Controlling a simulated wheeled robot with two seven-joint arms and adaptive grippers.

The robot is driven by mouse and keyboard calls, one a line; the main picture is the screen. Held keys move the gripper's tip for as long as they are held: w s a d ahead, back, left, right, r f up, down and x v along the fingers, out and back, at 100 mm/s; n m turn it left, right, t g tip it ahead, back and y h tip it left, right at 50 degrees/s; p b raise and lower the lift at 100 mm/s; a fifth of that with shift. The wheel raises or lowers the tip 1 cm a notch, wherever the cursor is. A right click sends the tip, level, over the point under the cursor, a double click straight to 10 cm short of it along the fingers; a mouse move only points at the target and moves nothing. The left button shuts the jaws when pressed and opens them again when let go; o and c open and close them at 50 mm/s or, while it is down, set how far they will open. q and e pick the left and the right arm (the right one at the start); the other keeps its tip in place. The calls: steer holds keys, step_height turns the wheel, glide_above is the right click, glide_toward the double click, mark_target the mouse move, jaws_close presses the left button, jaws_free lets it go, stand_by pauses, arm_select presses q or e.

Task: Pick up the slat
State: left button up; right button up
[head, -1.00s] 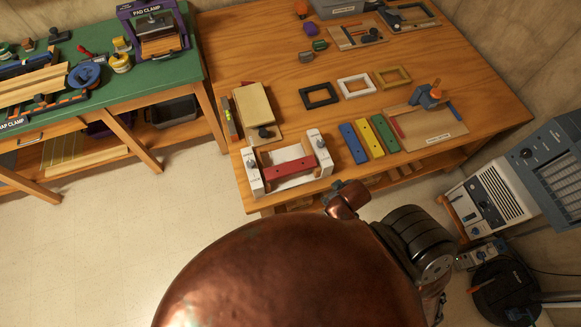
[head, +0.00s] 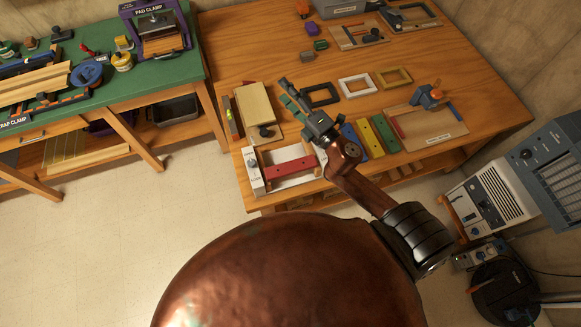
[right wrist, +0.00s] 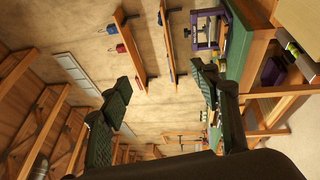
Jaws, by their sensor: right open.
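A red slat (head: 291,169) lies in a holder with white end blocks (head: 255,173) at the front left of the wooden table. Blue, yellow (head: 370,138) and green (head: 385,133) slats lie side by side to its right; my right arm partly covers the blue one. My right gripper (head: 285,92) hangs over the table, above and behind the red slat in the picture, with nothing in it. Its two fingers stand apart in the right wrist view (right wrist: 163,78), which faces the walls and roof beams, with no slat between them. My left gripper is out of view.
A cream block on a board (head: 254,104) is left of the right gripper. Black, white (head: 357,86) and yellow frames lie behind the slats. A board with a blue tool (head: 428,97) is at the right. A green bench (head: 150,85) stands at the left.

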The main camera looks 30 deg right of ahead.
steer(key=s+a+f+n+g+y, duration=0.25)
steer(key=a+n+g+y, duration=0.65)
steer(key=a+n, duration=0.75)
steer(key=n+g+h, duration=0.8)
steer(key=n+g, duration=0.1)
steer(key=n, duration=0.5)
glide_toward(291, 166)
steer(key=shift+f, duration=0.85)
steer(key=x, duration=0.7)
steer(key=shift+a+r, duration=0.15)
steer(key=shift+a, duration=0.1)
steer(key=shift+c, duration=0.2)
